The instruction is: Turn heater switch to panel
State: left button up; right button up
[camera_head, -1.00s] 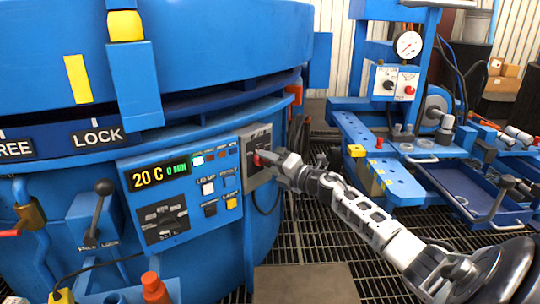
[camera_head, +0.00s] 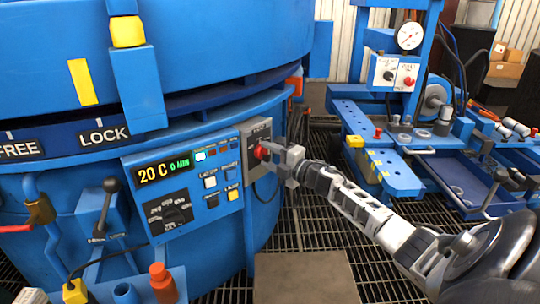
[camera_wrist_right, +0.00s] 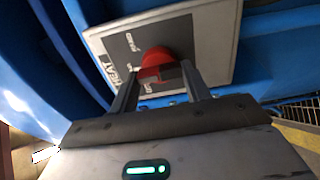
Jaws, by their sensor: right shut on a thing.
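The heater switch is a red knob (camera_wrist_right: 158,64) on a grey plate (camera_wrist_right: 212,40) marked "HEAT" in the right wrist view. In the head view the red knob (camera_head: 260,152) and its grey plate (camera_head: 257,133) sit on the blue furnace, right of the control panel (camera_head: 188,185). My right gripper (camera_head: 268,151) reaches the knob from the right, and its two fingers (camera_wrist_right: 160,85) are shut on the knob, one on each side. The fingers hide part of the knob and some plate lettering. My left gripper is not in view.
The control panel shows "20 C 0 MIN". A black lever (camera_head: 107,195) and an orange-red capped fitting (camera_head: 160,280) stand at the lower left. A blue bench (camera_head: 375,150) with a gauge (camera_head: 410,36) stands at the right, with grated floor (camera_head: 400,240) between.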

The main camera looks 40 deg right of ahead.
jog(key=o, duration=1)
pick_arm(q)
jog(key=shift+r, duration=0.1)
pick_arm(e)
jog(key=shift+s, duration=0.1)
jog(key=shift+s, duration=0.35)
pick_arm(q)
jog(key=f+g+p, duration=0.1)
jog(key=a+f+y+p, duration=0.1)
jog(key=p, duration=0.1)
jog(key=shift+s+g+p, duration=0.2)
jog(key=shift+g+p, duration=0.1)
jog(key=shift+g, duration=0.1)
pick_arm(e)
jog(key=s+d, duration=0.2)
jog(key=s, duration=1.3)
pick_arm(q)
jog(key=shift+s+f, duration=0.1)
